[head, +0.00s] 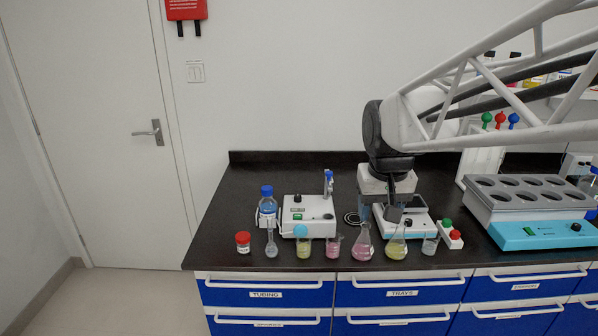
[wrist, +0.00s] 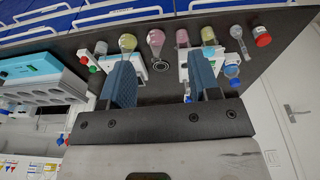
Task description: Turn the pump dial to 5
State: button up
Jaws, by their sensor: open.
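A white box-shaped device (head: 309,210), which looks like the pump, stands on the dark bench left of my arm. Its front has a green switch (head: 297,216) and a small dark knob (head: 327,216), which looks like the dial; its number is too small to read. My gripper (head: 382,210) points down to the right of this device, over another white device (head: 408,228). In the wrist view my gripper (wrist: 160,64) has its blue fingers wide apart with nothing between them. The right finger partly hides the pump-like device (wrist: 210,56) there.
Flasks and beakers, including a pink flask (head: 362,247) and a yellow one (head: 397,248), line the bench's front edge. A blue-capped bottle (head: 267,203) and red-capped jar (head: 243,241) stand left. A grey multi-well heater (head: 525,198) stands right. The back left bench is clear.

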jog(key=w+a, duration=0.3)
jog(key=w, duration=0.8)
jog(key=n+g, duration=0.2)
send_over(298, 196)
jog(key=f, duration=1.5)
jog(key=shift+s+a+f, duration=0.2)
jog(key=shift+s+f, duration=0.1)
jog(key=shift+s, duration=0.05)
jog(key=shift+w+a+f, duration=0.1)
jog(key=shift+w+f, duration=0.05)
jog(key=shift+w, duration=0.05)
jog(key=shift+f, duration=0.15)
jog(key=shift+d+f, duration=0.2)
jog(key=shift+f, duration=3.55)
